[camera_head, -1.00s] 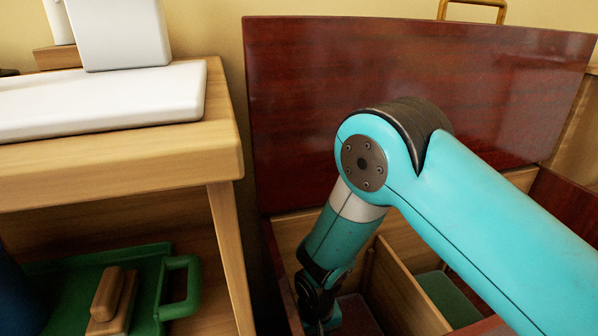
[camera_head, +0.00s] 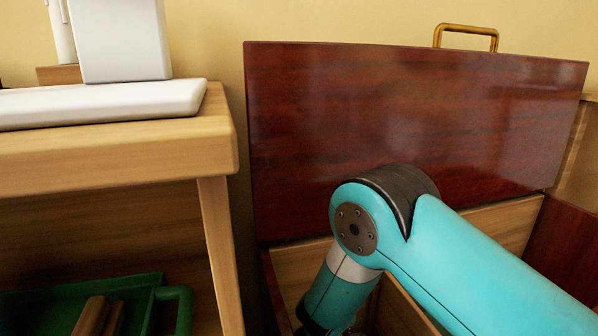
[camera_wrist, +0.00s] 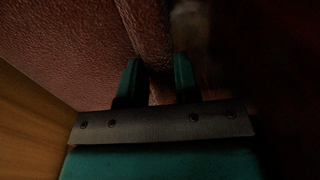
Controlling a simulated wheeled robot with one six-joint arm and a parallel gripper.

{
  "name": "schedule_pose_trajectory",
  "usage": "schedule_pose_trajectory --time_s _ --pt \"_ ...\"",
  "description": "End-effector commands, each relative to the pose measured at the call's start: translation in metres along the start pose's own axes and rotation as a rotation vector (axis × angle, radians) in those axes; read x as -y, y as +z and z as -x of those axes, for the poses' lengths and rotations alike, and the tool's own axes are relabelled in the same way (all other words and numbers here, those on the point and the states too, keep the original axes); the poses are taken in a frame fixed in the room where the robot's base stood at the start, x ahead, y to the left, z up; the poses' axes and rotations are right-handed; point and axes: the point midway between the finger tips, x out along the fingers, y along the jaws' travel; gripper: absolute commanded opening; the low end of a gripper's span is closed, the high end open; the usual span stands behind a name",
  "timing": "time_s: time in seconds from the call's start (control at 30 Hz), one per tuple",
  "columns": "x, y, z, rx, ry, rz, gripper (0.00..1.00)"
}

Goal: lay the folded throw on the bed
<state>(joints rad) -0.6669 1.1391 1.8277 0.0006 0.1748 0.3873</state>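My gripper (camera_wrist: 158,80) points down into the open dark-red chest (camera_head: 400,140); in the head view its end is cut off by the bottom edge. In the wrist view its two green fingers stand apart, one on each side of a raised edge of a reddish-brown textured thing (camera_wrist: 85,45). This may be the folded throw, but only part of it shows in the dim light. I cannot tell whether the fingers press on it. The bed is not in view.
The chest's lid stands upright with a brass handle (camera_head: 466,36) on top. A wooden table (camera_head: 120,152) stands at left, holding a white slab (camera_head: 100,104) and a white block (camera_head: 120,40). A green tray (camera_head: 140,295) with wooden pieces is below it. Pale wooden dividers split the chest.

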Motion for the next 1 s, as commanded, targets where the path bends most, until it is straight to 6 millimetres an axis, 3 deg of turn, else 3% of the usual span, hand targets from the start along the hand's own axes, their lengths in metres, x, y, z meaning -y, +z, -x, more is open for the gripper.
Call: schedule_pose_trajectory --time_s 0.47,1.0 --pt "0.001 0.0 0.002 -0.001 -0.001 0.001 0.07" --pt "0.0 0.0 0.033 -0.001 0.0 0.0 0.07"
